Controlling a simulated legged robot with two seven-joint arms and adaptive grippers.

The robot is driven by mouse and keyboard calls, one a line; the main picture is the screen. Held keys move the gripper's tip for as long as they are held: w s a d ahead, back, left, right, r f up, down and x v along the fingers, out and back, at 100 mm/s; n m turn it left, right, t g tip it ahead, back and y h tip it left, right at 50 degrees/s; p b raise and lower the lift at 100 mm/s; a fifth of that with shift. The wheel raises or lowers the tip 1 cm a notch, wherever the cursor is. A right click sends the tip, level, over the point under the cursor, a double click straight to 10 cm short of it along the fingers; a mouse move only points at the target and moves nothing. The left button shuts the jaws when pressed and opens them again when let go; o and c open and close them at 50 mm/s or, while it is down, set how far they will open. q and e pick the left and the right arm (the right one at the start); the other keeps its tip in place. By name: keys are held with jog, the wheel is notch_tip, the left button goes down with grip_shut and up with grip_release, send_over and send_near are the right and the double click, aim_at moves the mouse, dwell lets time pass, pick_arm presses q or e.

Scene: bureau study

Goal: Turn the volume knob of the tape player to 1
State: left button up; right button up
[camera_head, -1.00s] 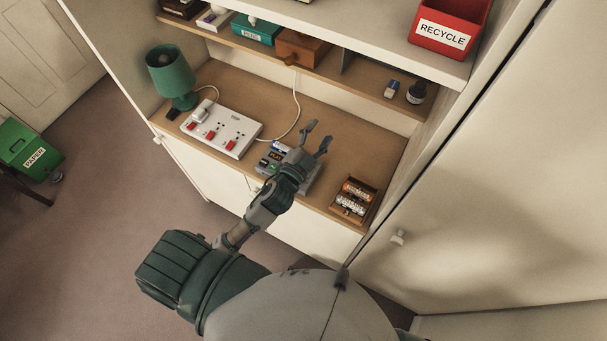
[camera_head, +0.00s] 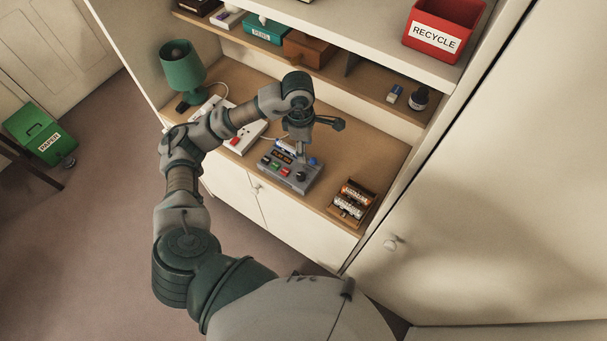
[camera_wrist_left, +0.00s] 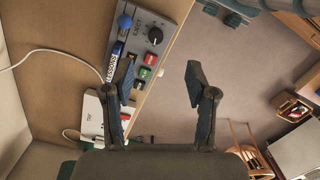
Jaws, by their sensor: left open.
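The grey tape player (camera_head: 283,184) sits on the wooden desk surface, with a small display, coloured buttons and a blue knob or lever. Its round black volume knob (camera_head: 300,176) is near the right end. The knob also shows in the left wrist view (camera_wrist_left: 155,36), with a white pointer mark; its exact setting is too small to read. My left gripper (camera_head: 318,138) is open and empty above the back of the player. In the left wrist view its fingers (camera_wrist_left: 160,75) are spread apart, clear of the knob. My right gripper is not in view.
A white power strip (camera_head: 243,140) and green lamp (camera_head: 182,68) stand left of the player. A wooden battery tray (camera_head: 352,203) lies to the right. A shelf (camera_head: 370,82) overhangs the back. Bare desk lies right of the player (camera_head: 362,150).

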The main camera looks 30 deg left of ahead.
pick_arm(q)
jog(key=a, duration=0.2)
jog(key=y+p, duration=0.1)
jog(key=p, duration=0.2)
send_near(301, 175)
notch_tip(301, 175, down, 9)
jog(key=shift+a+r, duration=0.1)
jog(key=shift+r, duration=0.05)
jog(key=shift+d+f, duration=0.2)
jog(key=shift+f, duration=0.1)
jog(key=shift+a, duration=0.1)
grip_shut()
jog(key=shift+b, duration=0.3)
